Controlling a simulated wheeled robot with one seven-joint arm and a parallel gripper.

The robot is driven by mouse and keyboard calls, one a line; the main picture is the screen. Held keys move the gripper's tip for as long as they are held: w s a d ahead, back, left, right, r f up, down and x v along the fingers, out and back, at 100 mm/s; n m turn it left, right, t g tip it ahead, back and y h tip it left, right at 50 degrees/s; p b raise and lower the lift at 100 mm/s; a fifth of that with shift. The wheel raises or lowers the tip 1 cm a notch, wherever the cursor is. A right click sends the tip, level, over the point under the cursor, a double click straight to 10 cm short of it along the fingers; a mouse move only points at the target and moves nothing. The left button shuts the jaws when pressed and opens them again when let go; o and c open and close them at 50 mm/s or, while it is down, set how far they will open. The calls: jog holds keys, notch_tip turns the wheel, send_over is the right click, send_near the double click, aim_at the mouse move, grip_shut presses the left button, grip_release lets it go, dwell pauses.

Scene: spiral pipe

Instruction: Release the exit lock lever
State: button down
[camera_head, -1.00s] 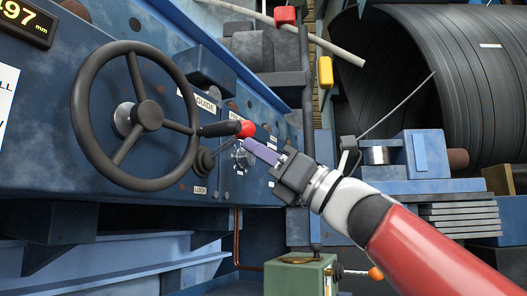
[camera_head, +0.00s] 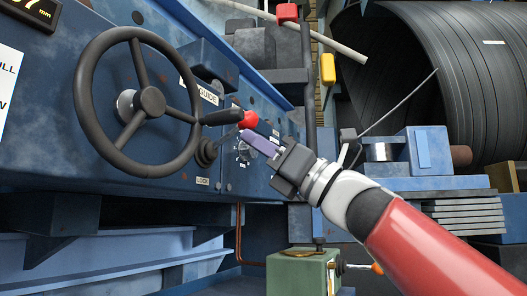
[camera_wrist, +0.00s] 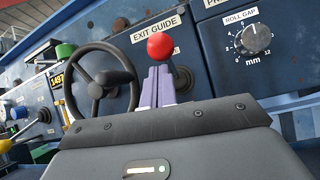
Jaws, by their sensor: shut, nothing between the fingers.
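The exit lock lever has a red ball knob (camera_head: 249,120), just right of the handwheel's dark grip in the head view. Its dark base (camera_head: 206,152) is on the blue panel above a LOCK label (camera_head: 202,181). The red knob also shows in the wrist view (camera_wrist: 160,46), just beyond the fingertips, with the fingers covering most of the shaft. My gripper (camera_head: 258,142) has its purple fingers together with nothing held. The fingertips are just below and right of the knob in the head view. I cannot tell whether they touch the lever.
A black handwheel (camera_head: 138,38) stands out from the panel at the left. A ROLL GAP dial (camera_wrist: 252,39) is at the right in the wrist view. A green box (camera_head: 297,275) with an orange-tipped lever is below my arm. A large black pipe (camera_head: 480,95) fills the back right.

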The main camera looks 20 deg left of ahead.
jog(key=d+b, duration=0.1)
jog(key=d, duration=0.8)
jog(key=shift+s+d+f+b, duration=0.15)
jog(key=shift+d+f+b, duration=0.2)
jog(key=shift+d+f, duration=0.05)
